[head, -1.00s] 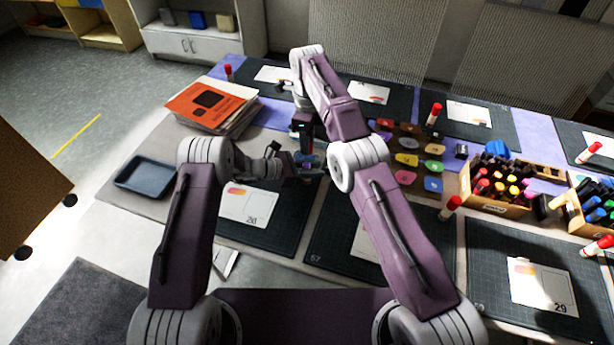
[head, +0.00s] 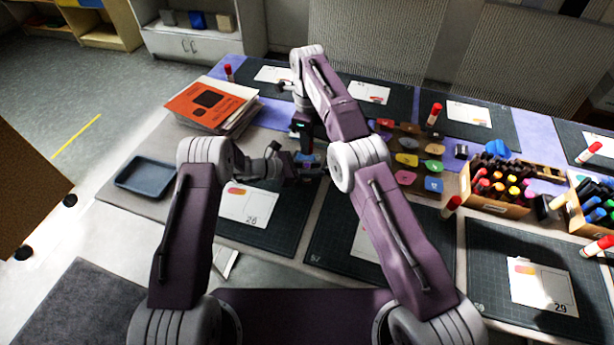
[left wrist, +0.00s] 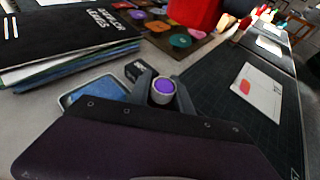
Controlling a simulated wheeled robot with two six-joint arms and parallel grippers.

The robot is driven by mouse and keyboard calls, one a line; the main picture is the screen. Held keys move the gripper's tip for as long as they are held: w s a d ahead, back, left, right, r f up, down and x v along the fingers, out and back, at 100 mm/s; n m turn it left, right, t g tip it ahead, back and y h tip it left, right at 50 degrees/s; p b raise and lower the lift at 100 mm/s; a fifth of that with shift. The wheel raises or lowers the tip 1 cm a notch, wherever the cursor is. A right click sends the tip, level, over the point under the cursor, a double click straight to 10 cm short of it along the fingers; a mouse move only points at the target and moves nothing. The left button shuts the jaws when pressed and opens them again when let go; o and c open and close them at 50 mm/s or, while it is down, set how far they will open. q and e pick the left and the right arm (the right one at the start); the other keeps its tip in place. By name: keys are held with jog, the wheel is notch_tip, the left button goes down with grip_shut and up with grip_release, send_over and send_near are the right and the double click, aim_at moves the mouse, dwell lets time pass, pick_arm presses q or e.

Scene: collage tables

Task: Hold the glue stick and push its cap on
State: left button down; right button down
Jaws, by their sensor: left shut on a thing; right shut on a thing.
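The glue stick (left wrist: 163,88) stands between the two fingers of my left gripper (left wrist: 164,94) in the left wrist view, with its round purple glue end bare and facing the camera. My left gripper (head: 314,166) is shut on it above the table. A large red thing (left wrist: 193,12), apparently the cap, is just beyond the stick and cut off by the top edge; a gap shows between them. My right gripper (head: 303,132) is shut, close above the left one in the head view. What it holds is mostly hidden there.
A book stack (head: 208,105) and a dark tray (head: 145,177) lie to the left. Coloured pieces (head: 406,160) lie right of the grippers. Wooden marker boxes (head: 497,207) and several red-capped sticks stand further right. Dark mats with paper sheets (head: 250,206) cover the table.

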jog(key=shift+f, duration=0.1)
send_over(307, 165)
jog(key=shift+f, duration=2.35)
jog(key=shift+f, duration=0.9)
jog(key=shift+f, duration=0.45)
